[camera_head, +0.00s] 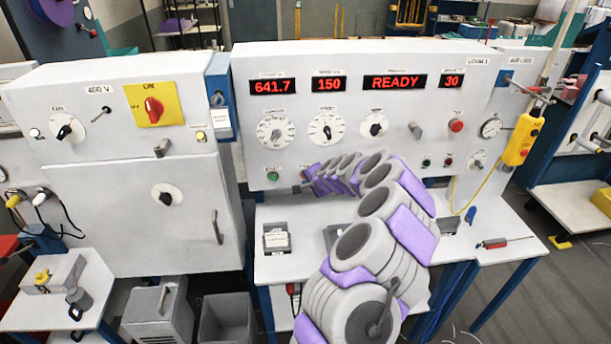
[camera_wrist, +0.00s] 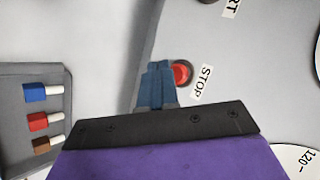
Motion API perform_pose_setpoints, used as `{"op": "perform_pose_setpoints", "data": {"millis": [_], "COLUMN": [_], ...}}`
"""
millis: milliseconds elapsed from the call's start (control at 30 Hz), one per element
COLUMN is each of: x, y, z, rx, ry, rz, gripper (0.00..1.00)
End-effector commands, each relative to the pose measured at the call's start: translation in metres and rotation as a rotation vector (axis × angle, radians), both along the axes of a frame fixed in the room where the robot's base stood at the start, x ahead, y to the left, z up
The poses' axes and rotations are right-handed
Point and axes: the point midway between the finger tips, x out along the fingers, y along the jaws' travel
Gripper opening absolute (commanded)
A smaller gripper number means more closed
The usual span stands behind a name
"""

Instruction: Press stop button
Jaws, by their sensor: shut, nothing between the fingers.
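The red stop button (camera_wrist: 184,72) is on the grey panel in the wrist view, with the STOP label (camera_wrist: 202,84) to its right. My gripper (camera_wrist: 155,68) is shut and empty; its blue fingertips lie just left of the button and overlap its left edge. I cannot tell whether they touch it. In the head view my gripper (camera_head: 297,188) is at the lower part of the control panel (camera_head: 400,140), right of the green start button (camera_head: 273,176). The stop button is mostly hidden there by my arm.
A larger red button (camera_head: 456,126) and a yellow pendant (camera_head: 521,140) are at the panel's right. The worktable (camera_head: 505,228) below holds small trays and a screwdriver (camera_head: 495,243). A tray with colored pieces (camera_wrist: 42,120) shows in the wrist view. The display reads READY.

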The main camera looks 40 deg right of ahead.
Motion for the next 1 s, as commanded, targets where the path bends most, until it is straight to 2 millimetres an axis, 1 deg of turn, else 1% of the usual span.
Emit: {"op": "perform_pose_setpoints", "data": {"millis": [267, 533, 800, 1000], "x": [-0.001, -0.019, -0.038, -0.042], "y": [0.001, 0.012, 0.025, 0.028], "z": [0.0, 0.003, 0.002, 0.0], "rx": [0.001, 0.002, 0.002, 0.001], "ry": [0.0, 0.0, 0.0, 0.0], "rz": [0.001, 0.001, 0.001, 0.003], "gripper": [0.0, 0.0, 0.0, 0.0]}}
